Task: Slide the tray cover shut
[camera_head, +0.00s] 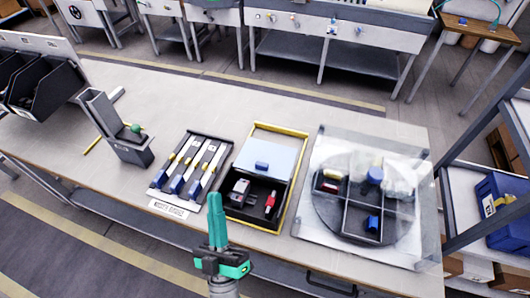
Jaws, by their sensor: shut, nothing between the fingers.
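The tray (286,196) is black with a yellow border and sits in the middle of the table. Its pale blue-white cover (268,155) lies over the far part and has a small blue handle (262,165) near its front edge. My gripper (215,200) has green fingers pointing up in the picture. It is shut and empty, in front of the tray and left of its near corner in the picture.
A rack of blue-handled screwdrivers (193,170) lies left of the tray. A clear box over a round divided dish (332,212) stands to the right. A grey holder with a green knob (135,128) stands further left. The table's back is clear.

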